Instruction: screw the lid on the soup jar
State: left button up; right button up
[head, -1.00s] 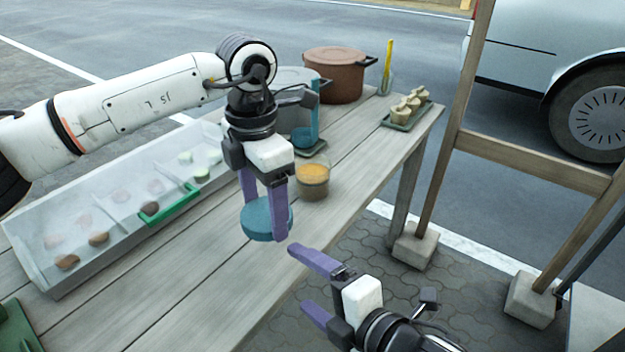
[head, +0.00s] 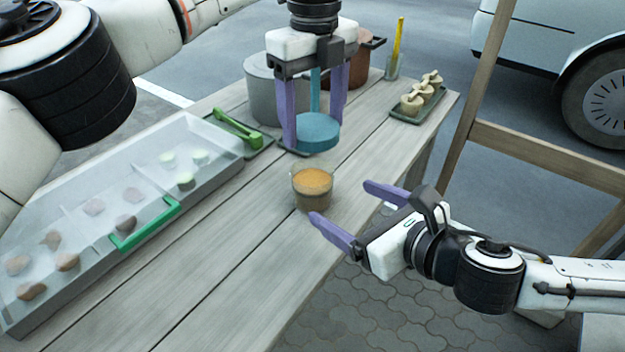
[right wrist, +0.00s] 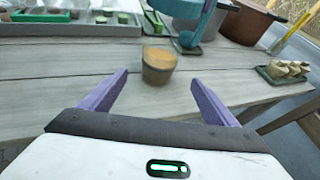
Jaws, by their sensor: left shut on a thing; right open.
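The soup jar (head: 312,190) is a small clear jar of orange-brown soup, upright and uncovered on the wooden table (head: 235,235). It also shows in the right wrist view (right wrist: 158,66). The lid (head: 318,133) is a flat teal disc held between the purple fingers of my left gripper (head: 316,134). In the head view it appears above and behind the jar, apart from it; its height is hard to judge. My right gripper (head: 342,203) is open and empty, low at the table's near edge. Its fingers (right wrist: 155,86) point toward the jar, which is in front of them.
A grey pot (head: 268,95) and a brown pot (head: 360,78) stand at the back. A glass with a yellow stick (head: 397,55) and a green tray (head: 405,115) are at the far right. A clear ingredient box (head: 90,225) lies left. Table around the jar's front is clear.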

aim_at(312, 187)
pick_arm(q)
jog(key=shift+s, duration=0.15)
pick_arm(e)
jog(key=shift+s, duration=0.15)
jog(key=x, duration=1.2)
jog(key=shift+a+r, duration=0.1)
jog(key=shift+r, duration=0.05)
jog(key=shift+c, duration=0.4)
jog(key=c, duration=1.5)
pick_arm(q)
jog(key=shift+f, duration=2.5)
jog(key=shift+f, duration=0.1)
jog(key=shift+f, duration=0.8)
jog(key=shift+f, duration=0.55)
